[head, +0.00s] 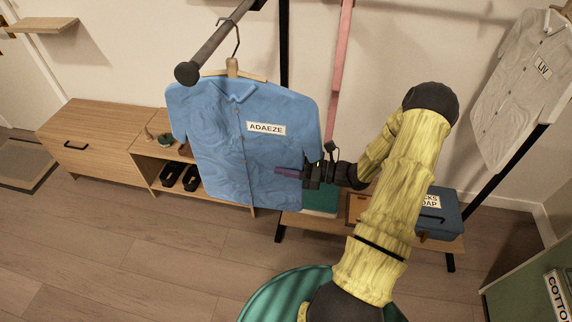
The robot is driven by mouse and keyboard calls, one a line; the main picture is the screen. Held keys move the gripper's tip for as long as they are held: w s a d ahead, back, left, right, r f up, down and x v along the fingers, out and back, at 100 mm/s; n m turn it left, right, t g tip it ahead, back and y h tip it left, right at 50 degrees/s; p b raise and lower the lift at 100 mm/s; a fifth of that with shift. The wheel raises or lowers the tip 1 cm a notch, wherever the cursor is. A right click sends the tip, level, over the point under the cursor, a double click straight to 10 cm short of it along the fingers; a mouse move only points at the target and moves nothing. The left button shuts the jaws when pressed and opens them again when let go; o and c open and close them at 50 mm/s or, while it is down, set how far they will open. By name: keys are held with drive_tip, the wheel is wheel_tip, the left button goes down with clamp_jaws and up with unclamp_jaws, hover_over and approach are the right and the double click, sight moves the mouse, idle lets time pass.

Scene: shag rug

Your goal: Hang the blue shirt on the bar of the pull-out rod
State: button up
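The blue shirt (235,135), labelled ADAEZE, hangs upright on a wooden hanger (233,69) in the head view. The hanger's metal hook (238,42) is at the right edge of the dark round bar (215,42) of the rod. I cannot tell whether the hook rests over the bar or is only beside it. My gripper (288,171) is at the shirt's lower right side, with a purple finger showing in front of the cloth. Any finger behind the shirt is hidden, so its grip is unclear.
A grey shirt (520,85) labelled LIV hangs at the far right. A wooden cabinet (95,135) and an open shelf with black shoes (180,176) stand behind at left. A blue-grey box (440,213) sits on a low bench at right. The floor at lower left is clear.

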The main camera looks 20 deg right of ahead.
drive_tip(key=shift+o, duration=0.9)
drive_tip(key=b+v, duration=0.1)
drive_tip(key=v, duration=1.6)
drive_tip(key=shift+d, duration=0.15)
